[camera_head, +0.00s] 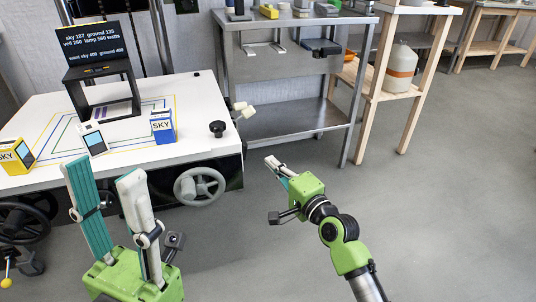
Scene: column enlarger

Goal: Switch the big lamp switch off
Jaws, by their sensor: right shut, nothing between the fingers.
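I cannot tell for sure which part is the big lamp switch. A pale cream lever (243,109) juts out at the right side of the white table (190,92), and a black knob (217,128) sits near the table's right front corner. The black screen (94,41) on the table shows sky, ground, veil and lamp values, with the lamp at 560 watts. My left gripper (103,172) is open and empty, in front of the table's front edge. My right gripper (273,164) is shut and empty, right of the table and apart from the lever and knob.
A grey handwheel (199,187) is on the table's front and a dark one (22,222) at the left. Blue (163,126) and yellow (16,156) SKY boxes and a small white device (92,138) stand on the table. A metal bench (290,118) is behind; floor at right is clear.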

